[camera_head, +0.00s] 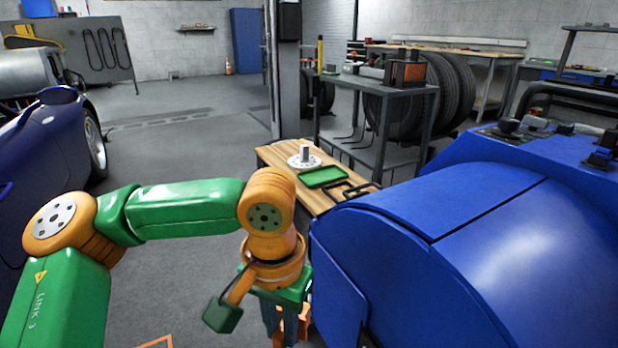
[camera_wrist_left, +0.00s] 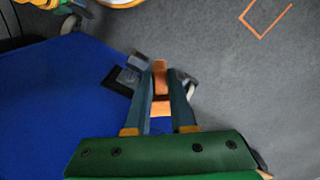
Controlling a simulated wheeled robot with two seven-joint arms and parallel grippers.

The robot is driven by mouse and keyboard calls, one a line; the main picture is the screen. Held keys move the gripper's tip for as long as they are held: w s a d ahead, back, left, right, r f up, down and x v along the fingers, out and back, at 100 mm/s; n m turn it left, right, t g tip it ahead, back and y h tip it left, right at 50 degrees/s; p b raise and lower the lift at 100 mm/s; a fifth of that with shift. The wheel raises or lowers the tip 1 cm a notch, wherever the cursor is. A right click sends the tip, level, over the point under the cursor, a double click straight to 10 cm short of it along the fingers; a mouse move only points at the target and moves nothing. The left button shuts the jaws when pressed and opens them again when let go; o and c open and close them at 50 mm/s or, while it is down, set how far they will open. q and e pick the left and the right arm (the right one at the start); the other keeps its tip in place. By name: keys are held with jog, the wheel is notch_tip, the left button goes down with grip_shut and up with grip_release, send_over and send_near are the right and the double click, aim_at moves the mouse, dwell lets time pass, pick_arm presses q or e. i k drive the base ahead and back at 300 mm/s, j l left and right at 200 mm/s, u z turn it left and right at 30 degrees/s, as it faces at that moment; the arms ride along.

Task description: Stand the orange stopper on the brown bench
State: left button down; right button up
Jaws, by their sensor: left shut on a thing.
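My left gripper (camera_head: 281,328) hangs low in the head view, in front of the brown bench and left of the blue machine. In the left wrist view its two blue-grey fingers (camera_wrist_left: 160,80) are shut on the orange stopper (camera_wrist_left: 160,107), held above the floor. Parts of the orange stopper (camera_head: 305,322) show beside the fingers in the head view; the rest is hidden. The brown bench (camera_head: 317,202) has a wooden top, partly covered by the blue machine and my arm. My right gripper is in neither view.
On the bench are a white disc with a grey post (camera_head: 304,158), a green tray (camera_head: 324,177) and a dark handle-like frame (camera_head: 352,192). The large blue machine (camera_head: 470,230) fills the right. A blue car (camera_head: 40,160) stands left. An orange outline (camera_wrist_left: 262,22) marks the floor.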

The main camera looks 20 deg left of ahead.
aim_at(288, 156)
jog(key=i+j+z, duration=0.2)
jog(key=j, duration=0.4)
jog(key=j+z, duration=0.2)
jog(key=j, duration=0.4)
jog(key=i+j+z, duration=0.45)
jog(key=j, duration=0.95)
jog(key=i+j+z, duration=0.2)
jog(key=j+z, duration=0.25)
jog(key=j, duration=0.95)
jog(key=j+z, duration=0.4)
jog(key=j, duration=1.1)
